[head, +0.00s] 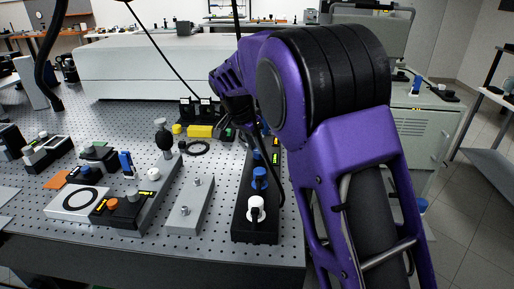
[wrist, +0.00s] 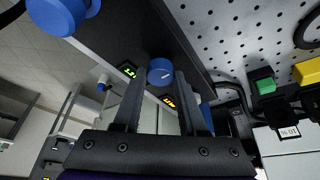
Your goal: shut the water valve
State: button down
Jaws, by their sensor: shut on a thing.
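A larger blue knob (wrist: 62,12) is at the top left there. No label shows which knob is the water valve. In the head view my arm hides the fingertips.
Small lit displays (wrist: 127,70) sit along the block. A thin black cable loops beside the block. Bare table lies between these.

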jog(key=n, duration=0.2)
jog(key=n+y, duration=0.1)
jog(key=n, duration=0.1)
jog(key=shift+d+t+b, duration=0.2)
jog(key=shift+t+b, duration=0.1)
jog(key=shift+b, duration=0.05)
jog(key=n+y+p, duration=0.1)
jog(key=n+y, duration=0.1)
jog(key=n, duration=0.2)
jog(key=shift+s+d+r, duration=0.1)
jog(key=n+y+p, duration=0.1)
jog(key=n, duration=0.1)
jog(key=n+p, duration=0.1)
jog(key=n, duration=0.2)
jog(key=shift+d+y, duration=0.15)
jog(key=shift+y, duration=0.25)
jog(key=shift+n+y+p, duration=0.8)
jog(key=shift+n+p, duration=0.35)
jog(key=shift+n, duration=0.95)
jog(key=shift+g, duration=0.4)
jog(key=shift+c, duration=2.3)
grip_release()
